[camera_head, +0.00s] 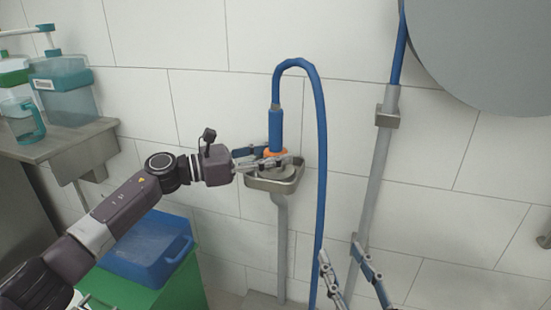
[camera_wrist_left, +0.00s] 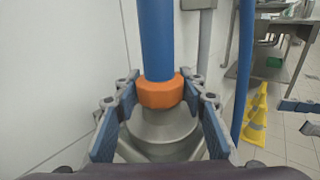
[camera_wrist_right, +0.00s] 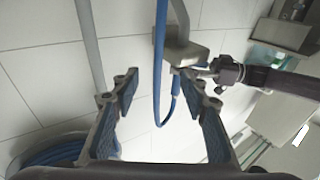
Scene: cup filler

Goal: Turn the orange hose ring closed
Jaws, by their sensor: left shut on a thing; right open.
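The orange hose ring (camera_wrist_left: 160,91) sits at the lower end of the blue hose's thick grip (camera_wrist_left: 157,40), just above a grey metal fitting (camera_wrist_left: 163,130). In the head view the orange ring (camera_head: 275,153) is partly hidden behind my gripper. My left gripper (camera_wrist_left: 160,92) is shut on the ring, with one finger on each side of it. It also shows in the head view (camera_head: 280,156) over the small metal basin (camera_head: 278,184). My right gripper (camera_head: 345,258) is open and empty, low and to the right of the hose. In the right wrist view its fingers (camera_wrist_right: 160,88) stand wide apart.
The blue hose (camera_head: 321,180) loops up and hangs down right of the basin. A grey wall pipe (camera_head: 377,180) stands further right. A blue crate (camera_head: 146,248) on a green box (camera_head: 178,292) and a counter with containers (camera_head: 62,90) are at left.

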